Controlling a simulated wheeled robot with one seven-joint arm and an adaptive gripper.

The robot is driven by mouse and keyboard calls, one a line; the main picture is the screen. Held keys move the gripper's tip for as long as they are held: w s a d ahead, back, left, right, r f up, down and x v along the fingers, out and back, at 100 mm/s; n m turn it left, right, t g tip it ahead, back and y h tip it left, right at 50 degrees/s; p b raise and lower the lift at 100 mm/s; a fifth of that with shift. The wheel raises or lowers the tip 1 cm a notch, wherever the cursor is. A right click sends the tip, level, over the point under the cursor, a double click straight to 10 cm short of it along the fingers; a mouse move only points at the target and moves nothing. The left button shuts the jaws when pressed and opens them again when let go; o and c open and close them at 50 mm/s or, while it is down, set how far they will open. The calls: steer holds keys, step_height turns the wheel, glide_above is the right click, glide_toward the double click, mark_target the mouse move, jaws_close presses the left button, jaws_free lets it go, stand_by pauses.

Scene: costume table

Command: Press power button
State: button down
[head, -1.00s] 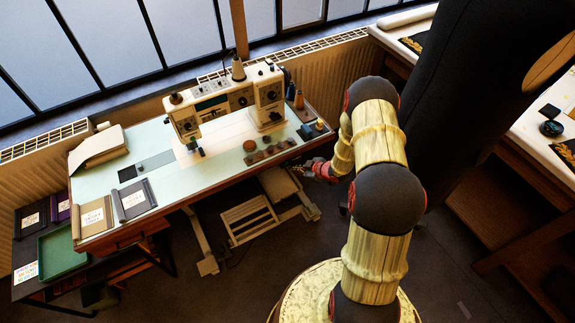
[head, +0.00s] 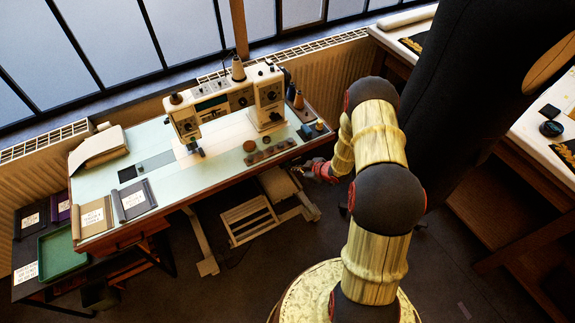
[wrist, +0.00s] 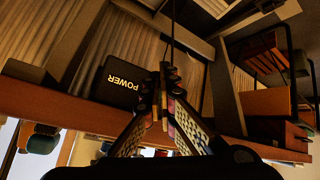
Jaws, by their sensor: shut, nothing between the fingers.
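A black box lettered POWER (wrist: 122,82) shows in the wrist view, mounted by the wooden edge of the sewing table. My gripper (wrist: 165,75) is shut and empty, its fingertips just right of the box in that view. I cannot tell whether they touch it. No separate button shows on the box face I see; it may be hidden by the fingers. In the head view my gripper (head: 298,169) is small, at the table's front right edge, and I cannot make out the power box there. The sewing machine (head: 228,97) stands on the table.
The sewing table (head: 160,180) carries folded fabrics, spools and small dark items near the right front edge. A foot pedal (head: 248,218) and pale metal legs stand beneath. A green tray (head: 63,250) is at lower left. Another table (head: 540,120) stands to the right.

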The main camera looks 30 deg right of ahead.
steer(key=shift+w, duration=0.1)
stand_by(0.3)
steer(key=shift+w, duration=0.35)
steer(key=shift+w, duration=0.45)
stand_by(0.7)
steer(key=shift+s, duration=0.95)
steer(key=s+p, duration=0.1)
steer(key=s, duration=0.5)
steer(key=shift+d, duration=0.1)
stand_by(0.4)
